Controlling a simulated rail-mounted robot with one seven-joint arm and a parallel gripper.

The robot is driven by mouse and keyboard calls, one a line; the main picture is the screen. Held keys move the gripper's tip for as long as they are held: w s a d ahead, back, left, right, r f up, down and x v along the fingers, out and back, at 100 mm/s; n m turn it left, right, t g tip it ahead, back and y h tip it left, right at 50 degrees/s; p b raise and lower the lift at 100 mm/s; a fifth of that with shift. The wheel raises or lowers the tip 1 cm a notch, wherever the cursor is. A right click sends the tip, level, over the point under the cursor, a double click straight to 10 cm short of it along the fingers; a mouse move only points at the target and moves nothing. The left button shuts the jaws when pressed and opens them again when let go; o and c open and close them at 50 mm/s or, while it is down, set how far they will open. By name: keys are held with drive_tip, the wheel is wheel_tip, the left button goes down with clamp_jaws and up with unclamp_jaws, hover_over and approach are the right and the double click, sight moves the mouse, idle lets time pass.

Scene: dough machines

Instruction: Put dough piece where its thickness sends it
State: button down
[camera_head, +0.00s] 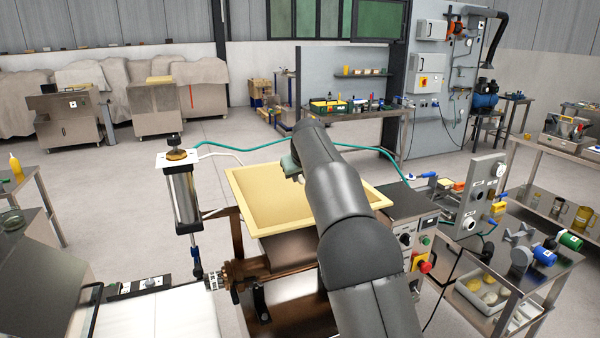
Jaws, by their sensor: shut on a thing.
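My dark grey arm rises from the bottom of the head view and reaches over a cream square tray or hopper (266,210). The far end of the arm is at the tray's back edge, where a small grey-green part shows beside it. The gripper's fingers are hidden behind the arm. No dough piece can be made out, so I cannot tell its thickness. A white flat surface, perhaps a belt (160,318), lies at the bottom left. The visible inside of the cream tray looks empty.
A steel cylinder (183,200) stands left of the tray. A control box (424,236) with a red button is to its right. A steel table at right holds blue and green motor-like parts (545,256) above a pale bin (482,300). Open floor lies behind.

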sight(300, 179)
drive_tip(key=c, duration=1.2)
unclamp_jaws()
drive_tip(key=shift+c, duration=0.2)
drive_tip(key=shift+r+p, duration=0.35)
drive_tip(key=shift+r, duration=1.7)
